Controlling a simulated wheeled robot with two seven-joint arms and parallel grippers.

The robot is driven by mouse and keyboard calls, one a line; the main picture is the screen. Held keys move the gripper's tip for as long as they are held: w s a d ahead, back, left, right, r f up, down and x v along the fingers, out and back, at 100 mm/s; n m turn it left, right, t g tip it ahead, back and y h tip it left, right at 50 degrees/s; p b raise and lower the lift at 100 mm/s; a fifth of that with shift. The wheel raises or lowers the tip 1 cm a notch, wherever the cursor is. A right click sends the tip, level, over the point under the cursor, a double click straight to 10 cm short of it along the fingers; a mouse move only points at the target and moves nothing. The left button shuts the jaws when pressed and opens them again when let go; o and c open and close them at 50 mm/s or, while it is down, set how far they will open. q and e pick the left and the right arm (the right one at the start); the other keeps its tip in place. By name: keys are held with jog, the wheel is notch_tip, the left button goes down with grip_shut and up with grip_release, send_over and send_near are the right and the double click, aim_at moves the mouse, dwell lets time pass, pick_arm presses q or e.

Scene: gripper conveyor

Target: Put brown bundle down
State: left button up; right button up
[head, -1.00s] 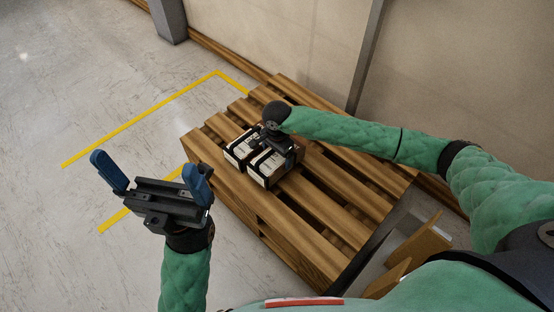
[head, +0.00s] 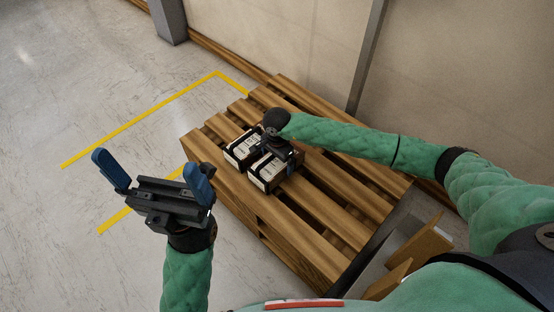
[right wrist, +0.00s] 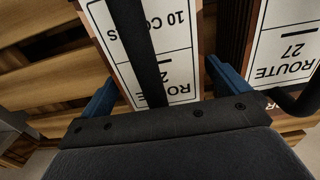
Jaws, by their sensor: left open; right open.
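Two strapped bundles with white labels sit side by side on the wooden pallet (head: 318,222). The nearer bundle (head: 266,174) and the farther one (head: 241,149) have dark brown sides. My right gripper (right wrist: 160,80) is open, its blue fingers on either side of one labelled bundle (right wrist: 150,25) with a black strap. I cannot tell whether the fingers touch it. The other bundle (right wrist: 285,45), labelled ROUTE 27, is to the right in the right wrist view. My left gripper (head: 150,175) is open and empty, left of the pallet.
The pallet slats are bare around the bundles. A beige wall (head: 290,35) stands behind. Yellow tape (head: 140,118) marks the grey floor. Cardboard pieces (head: 420,248) lie at the lower right, near my body.

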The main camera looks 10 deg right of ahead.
notch_tip(320, 180, up, 12)
jog(key=shift+r+p, duration=0.1)
jog(key=shift+p, duration=0.85)
